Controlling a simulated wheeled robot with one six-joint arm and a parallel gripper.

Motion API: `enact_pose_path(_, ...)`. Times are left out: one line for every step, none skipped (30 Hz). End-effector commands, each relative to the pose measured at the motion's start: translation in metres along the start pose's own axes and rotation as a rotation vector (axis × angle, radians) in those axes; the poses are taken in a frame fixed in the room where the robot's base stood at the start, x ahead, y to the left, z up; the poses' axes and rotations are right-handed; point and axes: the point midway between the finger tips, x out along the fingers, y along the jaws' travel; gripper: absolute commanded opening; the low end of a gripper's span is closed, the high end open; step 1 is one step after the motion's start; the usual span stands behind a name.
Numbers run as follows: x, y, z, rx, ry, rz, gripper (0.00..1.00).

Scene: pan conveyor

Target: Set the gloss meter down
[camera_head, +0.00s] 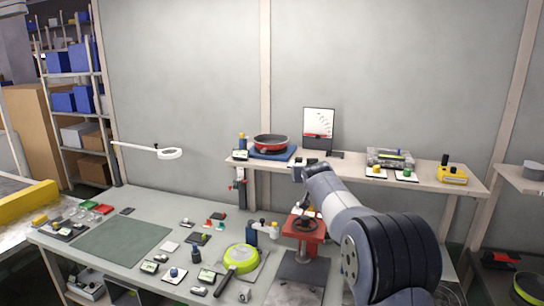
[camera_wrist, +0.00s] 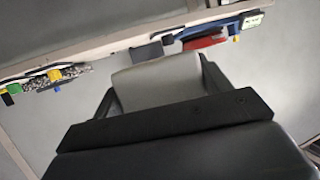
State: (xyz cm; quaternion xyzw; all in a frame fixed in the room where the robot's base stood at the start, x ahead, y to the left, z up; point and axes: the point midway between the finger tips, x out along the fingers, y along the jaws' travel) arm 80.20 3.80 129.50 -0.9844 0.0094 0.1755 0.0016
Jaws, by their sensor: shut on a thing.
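My gripper (camera_wrist: 158,92) is shut on a pale grey, blocky thing, the gloss meter (camera_wrist: 158,80), which sits between the two dark fingers in the wrist view. In the head view my gripper (camera_head: 299,172) is at the front edge of the raised shelf, right of the red pan. There the held meter is small and partly merged with the gripper, so its outline is unclear. I cannot tell whether it touches the shelf.
The raised shelf (camera_head: 340,168) bears a red pan (camera_head: 271,143) on a blue mat, a chart stand (camera_head: 318,125) and a yellow device (camera_head: 452,175).

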Motion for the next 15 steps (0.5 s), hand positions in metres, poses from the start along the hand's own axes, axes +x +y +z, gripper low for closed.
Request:
enact_pose_path(0.005, -0.001, 0.022, -0.005, -0.005, -0.015, 0.41)
enact_pose_path(0.007, -0.002, 0.032, -0.007, -0.005, -0.025, 0.41)
enact_pose_path(0.010, -0.003, 0.045, -0.013, -0.003, -0.036, 0.41)
enact_pose_path(0.011, -0.003, 0.054, -0.016, -0.002, -0.043, 0.41)
enact_pose_path(0.012, -0.004, 0.063, -0.018, -0.002, -0.049, 0.41)
enact_pose_path(0.013, -0.004, 0.074, -0.020, -0.001, -0.057, 0.41)
enact_pose_path(0.014, -0.004, 0.083, -0.022, -0.002, -0.062, 0.41)
enact_pose_path(0.014, -0.004, 0.090, -0.025, -0.001, -0.067, 0.41)
enact_pose_path(0.014, -0.005, 0.093, -0.025, 0.003, -0.072, 0.41)
enact_pose_path(0.014, -0.005, 0.093, -0.024, 0.005, -0.072, 0.41)
enact_pose_path(0.014, -0.005, 0.094, -0.024, 0.005, -0.073, 0.41)
enact_pose_path(0.014, -0.005, 0.096, -0.024, 0.004, -0.075, 0.41)
enact_pose_path(0.014, -0.005, 0.098, -0.025, 0.004, -0.075, 0.41)
enact_pose_path(0.014, -0.005, 0.099, -0.025, 0.004, -0.076, 0.41)
enact_pose_path(0.014, -0.005, 0.101, -0.026, 0.004, -0.076, 0.41)
